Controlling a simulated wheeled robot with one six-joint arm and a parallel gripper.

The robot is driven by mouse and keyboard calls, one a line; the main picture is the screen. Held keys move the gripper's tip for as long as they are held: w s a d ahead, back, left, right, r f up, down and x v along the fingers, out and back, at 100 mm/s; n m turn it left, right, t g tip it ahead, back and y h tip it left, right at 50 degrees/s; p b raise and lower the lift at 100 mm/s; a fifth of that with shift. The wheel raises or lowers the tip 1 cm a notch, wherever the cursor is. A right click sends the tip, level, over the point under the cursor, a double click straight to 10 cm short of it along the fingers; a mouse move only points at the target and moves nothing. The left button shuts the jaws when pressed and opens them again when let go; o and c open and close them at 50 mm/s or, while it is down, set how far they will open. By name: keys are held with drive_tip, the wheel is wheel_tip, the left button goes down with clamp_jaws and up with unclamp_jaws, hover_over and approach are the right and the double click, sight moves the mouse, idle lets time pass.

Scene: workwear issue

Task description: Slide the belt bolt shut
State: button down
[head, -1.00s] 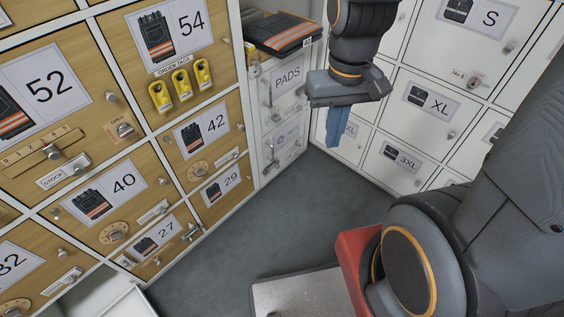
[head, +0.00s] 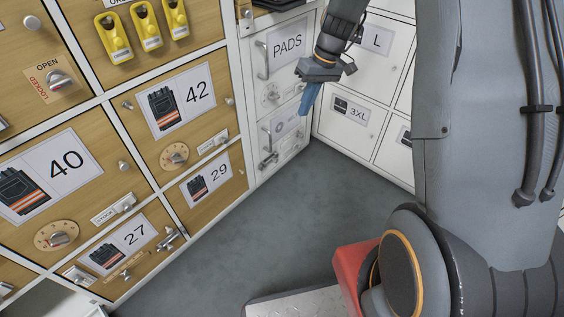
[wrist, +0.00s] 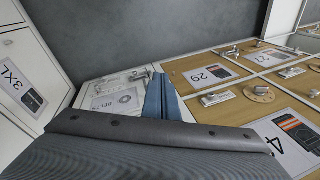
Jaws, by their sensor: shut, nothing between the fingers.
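The white belt door (head: 291,150) is below the PADS door at the end of the wooden lockers. In the wrist view metal fittings (wrist: 136,77) show beside the fingers. My gripper (head: 306,108) has blue fingers, pressed together and empty, pointing down in front of the PADS and belt doors. The fingers also show in the wrist view (wrist: 160,97), apart from the bolt in the head view.
The PADS door (head: 288,42) has a handle and a round fitting. Wooden locker doors with dials and latches, such as 29 (head: 212,185), stand at the left. White size doors, such as 3XL (head: 352,112), stand at the right.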

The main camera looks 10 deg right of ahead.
drive_tip(key=w+d+f+n+b, duration=0.1)
drive_tip(key=w+f+b, duration=0.4)
drive_tip(key=f, duration=0.4)
drive_tip(key=w+d+f+t+y+b, duration=0.1)
drive_tip(key=w+f+b, duration=0.4)
drive_tip(key=f, duration=0.5)
drive_tip(key=w+d+f+n+y+b, duration=0.1)
drive_tip(key=w+d+f+b, duration=0.2)
drive_tip(key=w+f+b, duration=0.2)
drive_tip(key=w+f, duration=0.3)
drive_tip(key=f, duration=0.1)
drive_tip(key=shift+f+n, duration=0.2)
drive_tip(key=shift+n, duration=0.1)
drive_tip(key=s+a+r+b+x, duration=0.1)
drive_tip(key=b+x, duration=0.5)
drive_tip(key=x, duration=0.6)
drive_tip(key=shift+s+a+f, duration=0.25)
drive_tip(key=shift+a+f, duration=0.15)
drive_tip(key=shift+a, duration=0.4)
